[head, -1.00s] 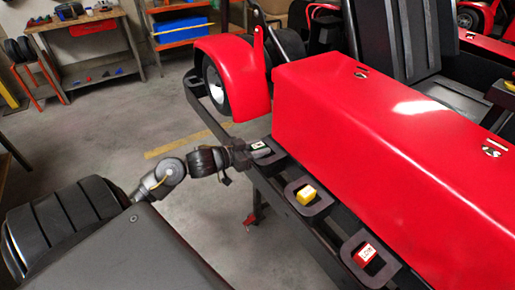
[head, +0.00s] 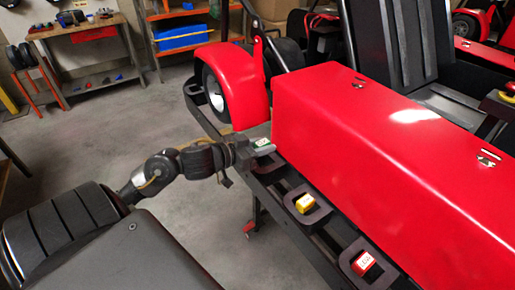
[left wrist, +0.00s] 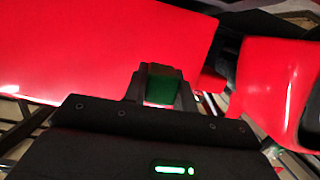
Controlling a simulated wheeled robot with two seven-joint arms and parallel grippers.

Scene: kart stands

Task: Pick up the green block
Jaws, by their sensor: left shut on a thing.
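The green block (head: 261,143) is at the tip of my left arm in the head view, beside the red kart body. My left gripper (head: 259,147) is shut on it. In the left wrist view the dark green block (left wrist: 161,88) sits between the two fingers, with the red bodywork behind it. A black holder at the kart's side is partly hidden under the gripper. I cannot tell how far the block is above it. My right gripper is not in view.
A yellow block (head: 304,203) and a red block (head: 362,262) sit in black holders along the kart's side. The red kart body (head: 390,150) stands close on the right. A workbench (head: 75,30) stands at the far left. The floor between is clear.

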